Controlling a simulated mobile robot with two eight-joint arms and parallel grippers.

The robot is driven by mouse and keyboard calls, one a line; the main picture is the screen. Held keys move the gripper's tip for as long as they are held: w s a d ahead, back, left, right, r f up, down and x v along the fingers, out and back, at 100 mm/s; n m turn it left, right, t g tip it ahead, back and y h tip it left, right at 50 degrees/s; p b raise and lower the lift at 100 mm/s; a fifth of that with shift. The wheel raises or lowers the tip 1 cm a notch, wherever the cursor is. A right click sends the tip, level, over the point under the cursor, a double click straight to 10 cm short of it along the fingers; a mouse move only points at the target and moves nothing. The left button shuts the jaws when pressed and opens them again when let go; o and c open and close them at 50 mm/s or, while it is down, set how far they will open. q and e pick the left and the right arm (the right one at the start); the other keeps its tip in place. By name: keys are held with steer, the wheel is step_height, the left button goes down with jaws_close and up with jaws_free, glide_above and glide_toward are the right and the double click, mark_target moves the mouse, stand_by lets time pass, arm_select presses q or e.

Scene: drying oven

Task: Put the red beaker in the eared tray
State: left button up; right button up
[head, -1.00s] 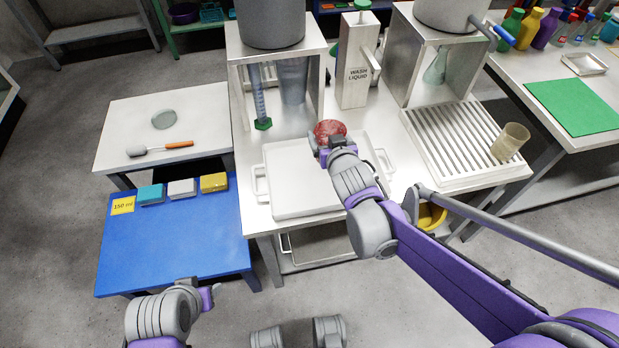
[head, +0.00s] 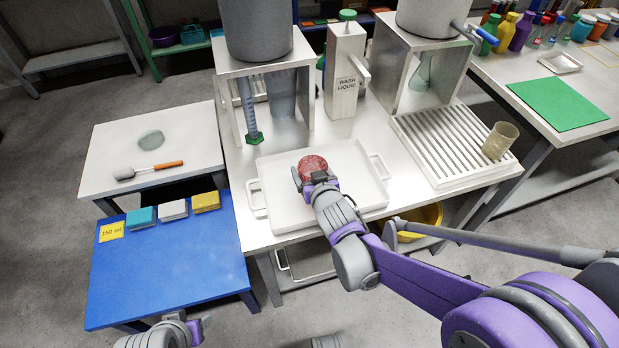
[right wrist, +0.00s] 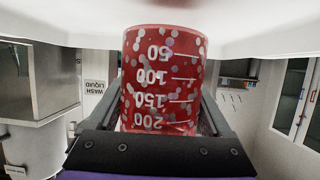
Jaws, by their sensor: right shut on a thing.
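The red beaker (head: 313,165) is between the fingers of my right gripper (head: 314,182), over the white eared tray (head: 275,217) in the head view. The right wrist view shows the beaker (right wrist: 163,80) close up, with white dots and volume marks, and the gripper (right wrist: 160,130) shut on its sides. Its markings read upside down there. The tray has a handle at each side and holds nothing else that I see. I cannot tell whether the beaker touches the tray floor. My left gripper (head: 196,331) is partly in view at the bottom edge, away from the tray.
Behind the tray stand a wash liquid container (head: 345,75), a blue measuring cylinder (head: 249,112) and metal stands with grey pots. A drying rack (head: 440,150) with a tan beaker (head: 500,140) is on the right. A blue table (head: 170,265) with sponges is on the left.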

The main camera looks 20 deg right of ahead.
steer(key=shift+f+b, duration=0.35)
steer(key=shift+f, duration=1.1)
steer(key=shift+f, duration=0.2)
steer(key=o, duration=1.4)
steer(key=shift+o, duration=0.2)
steer(key=shift+r, duration=0.1)
